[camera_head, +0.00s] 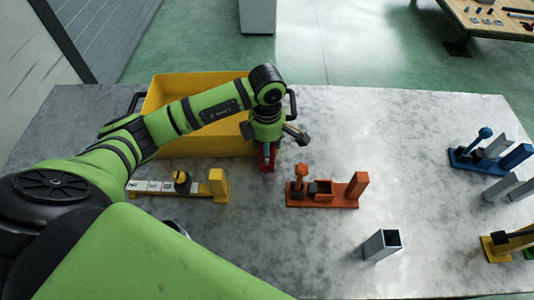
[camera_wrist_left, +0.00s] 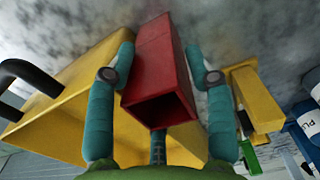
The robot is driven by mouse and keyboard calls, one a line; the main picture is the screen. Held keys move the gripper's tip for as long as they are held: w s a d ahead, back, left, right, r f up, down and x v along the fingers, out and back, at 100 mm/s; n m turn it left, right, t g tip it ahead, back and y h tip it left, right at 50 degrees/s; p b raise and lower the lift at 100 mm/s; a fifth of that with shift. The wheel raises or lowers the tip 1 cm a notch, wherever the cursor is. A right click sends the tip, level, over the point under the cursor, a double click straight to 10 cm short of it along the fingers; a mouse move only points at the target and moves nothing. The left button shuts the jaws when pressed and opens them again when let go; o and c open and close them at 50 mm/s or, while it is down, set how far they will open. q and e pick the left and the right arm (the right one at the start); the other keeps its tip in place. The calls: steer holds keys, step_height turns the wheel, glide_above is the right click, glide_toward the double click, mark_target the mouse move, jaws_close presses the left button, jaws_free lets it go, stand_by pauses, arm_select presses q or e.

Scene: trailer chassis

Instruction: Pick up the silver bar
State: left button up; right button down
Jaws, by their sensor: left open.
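A silver bar (camera_head: 382,244), a hollow square tube, lies alone on the table at the front right of the head view. More silver bars (camera_head: 502,187) are at the right edge, one (camera_head: 498,145) by the blue fixture. My left gripper (camera_head: 266,158) is by the yellow bin, well left of and behind the lone silver bar. Its fingers are open on either side of a red hollow bar (camera_wrist_left: 158,75) in the left wrist view; whether they touch it is unclear. The red bar (camera_head: 267,167) is partly hidden in the head view. My right gripper is out of view.
A yellow bin (camera_head: 178,88) stands behind my left arm. A yellow fixture (camera_head: 216,186), an orange fixture (camera_head: 335,193) and a blue fixture (camera_head: 515,158) stand on the grey table.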

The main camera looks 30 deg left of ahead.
arm_select(q)
steer(key=shift+s+d+r, duration=0.1)
steer(key=c, duration=0.3)
jaws_close()
steer(key=shift+o, duration=1.5)
jaws_free()
